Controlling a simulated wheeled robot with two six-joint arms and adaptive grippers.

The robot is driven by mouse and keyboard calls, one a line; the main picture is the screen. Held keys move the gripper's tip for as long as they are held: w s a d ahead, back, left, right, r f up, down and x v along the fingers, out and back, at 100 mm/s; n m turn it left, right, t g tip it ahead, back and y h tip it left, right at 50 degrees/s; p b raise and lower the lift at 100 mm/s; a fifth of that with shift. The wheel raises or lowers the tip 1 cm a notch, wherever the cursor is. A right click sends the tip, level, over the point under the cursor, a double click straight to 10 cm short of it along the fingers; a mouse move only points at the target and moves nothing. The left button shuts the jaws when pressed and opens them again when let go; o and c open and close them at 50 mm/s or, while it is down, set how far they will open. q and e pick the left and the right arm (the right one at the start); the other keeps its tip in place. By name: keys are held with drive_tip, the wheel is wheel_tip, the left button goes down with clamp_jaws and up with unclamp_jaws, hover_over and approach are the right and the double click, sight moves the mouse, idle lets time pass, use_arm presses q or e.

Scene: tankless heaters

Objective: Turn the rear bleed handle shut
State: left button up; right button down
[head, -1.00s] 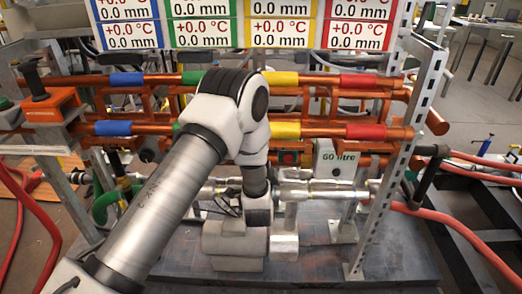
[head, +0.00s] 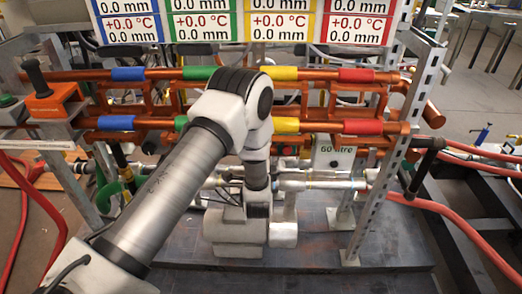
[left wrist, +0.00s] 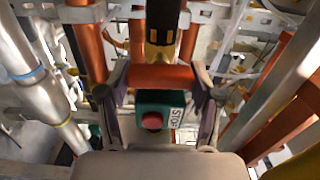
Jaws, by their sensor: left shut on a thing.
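My left arm comes in from the left in the head view and bends down at the front of the pipe rack; its wrist (head: 257,205) hides the fingertips and what they hold. In the left wrist view my left gripper (left wrist: 160,88) has a finger at each end of a short orange bar (left wrist: 160,76) and is shut on it. A black piece with a brass-coloured fitting (left wrist: 163,38) stands behind the bar. I cannot tell for sure that this bar is the rear bleed handle. My right gripper is in neither view.
A green box with a red stop button (left wrist: 152,120) shows between the fingers. Copper pipes with coloured bands (head: 357,75) cross the rack. A perforated metal post (head: 385,190) stands at right, with a black handle (head: 428,158) and red hoses (head: 450,215) beyond. The dark base plate (head: 320,252) has bare room.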

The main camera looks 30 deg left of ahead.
use_arm(q)
drive_tip(key=o, duration=1.2)
drive_tip(key=shift+c, duration=0.2)
drive_tip(key=v, duration=1.2)
